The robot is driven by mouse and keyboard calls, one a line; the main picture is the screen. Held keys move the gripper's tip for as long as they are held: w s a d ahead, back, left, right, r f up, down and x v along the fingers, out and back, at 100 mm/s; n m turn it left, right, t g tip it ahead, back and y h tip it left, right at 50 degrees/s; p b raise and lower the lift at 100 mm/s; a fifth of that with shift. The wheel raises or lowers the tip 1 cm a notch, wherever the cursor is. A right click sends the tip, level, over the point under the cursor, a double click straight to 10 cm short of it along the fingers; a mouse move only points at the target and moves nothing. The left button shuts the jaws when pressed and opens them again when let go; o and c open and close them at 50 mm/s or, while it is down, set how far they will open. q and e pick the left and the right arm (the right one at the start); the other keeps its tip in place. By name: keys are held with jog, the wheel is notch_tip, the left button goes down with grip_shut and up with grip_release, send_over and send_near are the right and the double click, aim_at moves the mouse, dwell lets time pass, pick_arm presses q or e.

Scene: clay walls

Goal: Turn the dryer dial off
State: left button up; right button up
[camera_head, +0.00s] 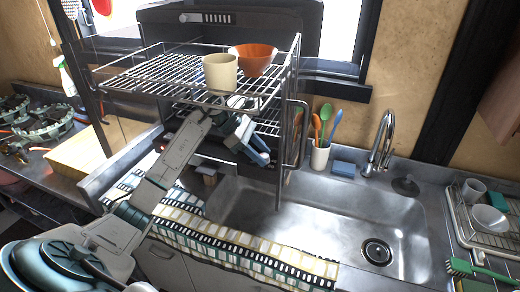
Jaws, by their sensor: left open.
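A dark dryer-like housing (280,22) stands behind the wire rack at the back. It carries a small pale knob-like part (190,17) beside a light strip; its setting is too small to read. My left arm comes in from the lower left and passes under the upper shelf. My left gripper (258,148) is open near the rack's lower tier, below and right of the knob-like part and apart from it. Rack wires partly hide the gripper. My right gripper is not in view.
The wire rack (160,68) holds a cream cup (220,73) and an orange bowl (254,58). The sink (330,215) lies below right, with a faucet (382,145) and utensil holder (320,158). A patterned cloth (240,256) hangs over the counter edge.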

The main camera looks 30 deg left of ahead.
pick_arm(q)
jog(key=c, duration=0.7)
jog(key=shift+s+f+n+t+b, duration=0.15)
jog(key=shift+n+t+b, duration=0.3)
jog(key=shift+b, duration=0.5)
jog(key=shift+d+f+n+t+y+b, duration=0.1)
jog(key=shift+n+t+y+b, duration=0.55)
jog(key=shift+n+b, duration=0.55)
jog(key=n+b, duration=0.1)
jog(key=n+t+y, duration=0.1)
jog(key=shift+s+d+n+t+y+b, duration=0.1)
jog(key=shift+n+t+y+b, duration=0.2)
jog(key=shift+n+b, duration=0.1)
jog(key=shift+r+n+t+y, duration=0.2)
jog(key=shift+n+t+y, duration=0.1)
jog(key=shift+n, duration=0.25)
jog(key=shift+b, duration=0.3)
